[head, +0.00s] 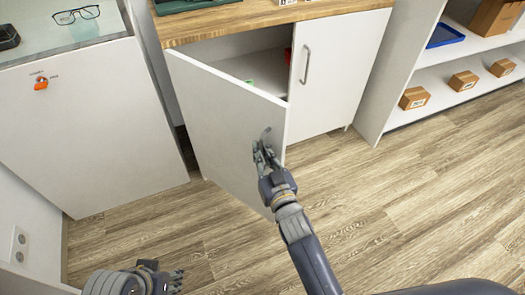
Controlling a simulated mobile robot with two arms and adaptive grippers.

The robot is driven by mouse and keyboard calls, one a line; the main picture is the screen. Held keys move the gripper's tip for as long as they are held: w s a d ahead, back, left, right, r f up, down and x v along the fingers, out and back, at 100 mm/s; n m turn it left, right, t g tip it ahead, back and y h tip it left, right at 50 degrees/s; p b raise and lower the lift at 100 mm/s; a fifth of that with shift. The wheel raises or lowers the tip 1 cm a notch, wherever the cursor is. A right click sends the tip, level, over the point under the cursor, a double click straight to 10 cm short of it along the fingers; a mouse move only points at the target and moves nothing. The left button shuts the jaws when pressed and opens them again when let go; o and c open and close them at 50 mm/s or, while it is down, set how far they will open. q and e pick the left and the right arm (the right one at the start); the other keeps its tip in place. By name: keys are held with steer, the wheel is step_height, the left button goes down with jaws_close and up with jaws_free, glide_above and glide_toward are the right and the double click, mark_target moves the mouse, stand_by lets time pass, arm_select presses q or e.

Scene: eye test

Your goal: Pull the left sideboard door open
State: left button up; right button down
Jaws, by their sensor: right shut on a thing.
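The left sideboard door (225,125) is white and stands partly open, swung out toward me. Its handle (266,134) is near the door's free edge and is mostly hidden by my gripper. My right gripper (265,153) is shut on this handle. The sideboard (270,20) has a wooden top. Its right door (342,70) is shut and has a grey bar handle (306,64). My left gripper (175,280) is low at the left, over the floor and away from the sideboard; its finger opening is unclear.
Inside the sideboard lie a small green thing (249,81) and a partly hidden red thing (288,56). A white cabinet (95,120) stands left of the open door. A white shelf (440,90) with small boxes (414,98) stands right. The wooden floor (400,210) at right is clear.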

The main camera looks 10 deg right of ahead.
steer(key=shift+s+d+f, duration=0.1)
steer(key=shift+d+f, duration=0.2)
steer(key=c, duration=2)
jaws_free()
steer(key=shift+o, duration=0.2)
steer(key=shift+d+r, duration=0.1)
steer(key=shift+r, duration=0.1)
steer(key=v, duration=1.2)
steer(key=shift+s, duration=0.1)
